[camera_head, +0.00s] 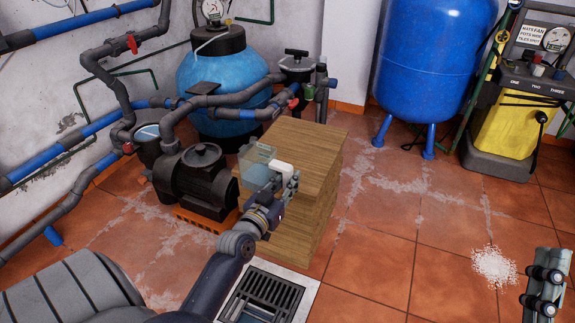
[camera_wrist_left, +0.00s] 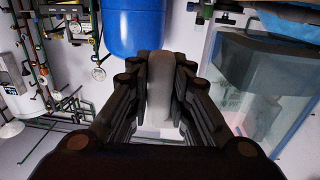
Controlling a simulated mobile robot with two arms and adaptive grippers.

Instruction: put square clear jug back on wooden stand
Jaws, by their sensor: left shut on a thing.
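The square clear jug (camera_head: 257,168) shows at the left edge of the wooden stand's top in the head view. It also fills the right side of the left wrist view (camera_wrist_left: 262,85), close to the camera. My left gripper (camera_head: 287,184) is shut on the jug's pale handle (camera_wrist_left: 159,85), which lies between the fingers. The wooden stand (camera_head: 310,155) is a box with a bare top on its right part. I cannot tell whether the jug touches the stand. My right gripper (camera_head: 544,287) is partly in view at the lower right, away from the stand.
A black pump (camera_head: 195,180) and a blue filter tank (camera_head: 212,80) stand left of and behind the stand. A floor drain (camera_head: 268,292) lies in front. A tall blue tank (camera_head: 435,60) and a yellow unit (camera_head: 500,125) stand at the back right. White powder (camera_head: 494,265) lies on the tiles.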

